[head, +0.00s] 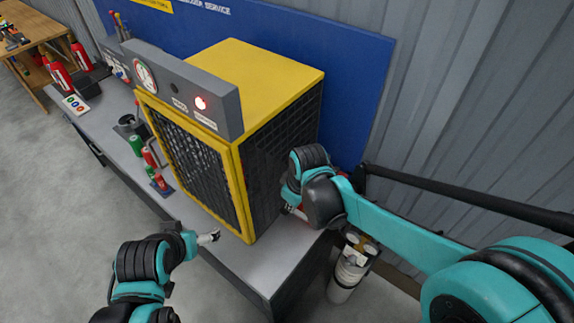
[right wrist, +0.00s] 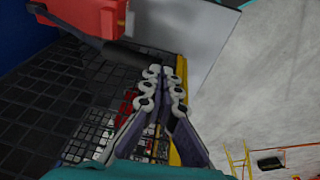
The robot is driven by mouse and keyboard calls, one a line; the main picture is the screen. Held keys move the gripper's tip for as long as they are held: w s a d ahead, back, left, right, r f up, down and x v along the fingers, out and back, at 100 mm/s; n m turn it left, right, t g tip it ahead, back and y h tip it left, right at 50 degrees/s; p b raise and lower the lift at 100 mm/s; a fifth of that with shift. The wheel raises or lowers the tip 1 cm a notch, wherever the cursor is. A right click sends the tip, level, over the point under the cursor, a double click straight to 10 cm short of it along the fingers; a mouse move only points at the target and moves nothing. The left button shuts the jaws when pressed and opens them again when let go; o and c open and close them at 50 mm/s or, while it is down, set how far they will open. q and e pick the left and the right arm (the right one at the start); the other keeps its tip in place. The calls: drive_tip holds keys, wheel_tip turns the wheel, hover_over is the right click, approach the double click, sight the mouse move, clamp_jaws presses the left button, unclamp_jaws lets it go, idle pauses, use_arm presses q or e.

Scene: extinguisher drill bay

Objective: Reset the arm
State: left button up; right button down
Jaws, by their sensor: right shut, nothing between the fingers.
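My right gripper (head: 292,211) is beside the right mesh side of the yellow-framed cage (head: 275,65), low down, partly hidden by its own wrist in the head view. In the right wrist view the same gripper (right wrist: 161,73) shows its two fingers together with nothing between them, in front of the black mesh. A red block with a dark bar (right wrist: 95,17) is at the upper left of that view, apart from the fingertips. My left gripper (head: 210,237) is at the bench's front edge, left of the cage's lower corner; its fingers are too small to read.
The grey bench (head: 265,268) has bare room at its near end. A white cylinder (head: 347,273) stands below the bench at right.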

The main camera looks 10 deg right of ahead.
drive_tip(key=s+d+f+m+t+b, duration=0.2)
drive_tip(key=s+d+f+m+b, duration=0.2)
drive_tip(key=f+b, duration=0.3)
drive_tip(key=s+d+f+m+t+h+b, duration=0.1)
drive_tip(key=s+d+f+m+b, duration=0.4)
drive_tip(key=b, duration=1)
wheel_tip(320, 180, down, 3)
drive_tip(key=shift+s+d+r+t, duration=0.15)
drive_tip(key=shift+s+d+t, duration=0.4)
drive_tip(key=shift+t, duration=0.35)
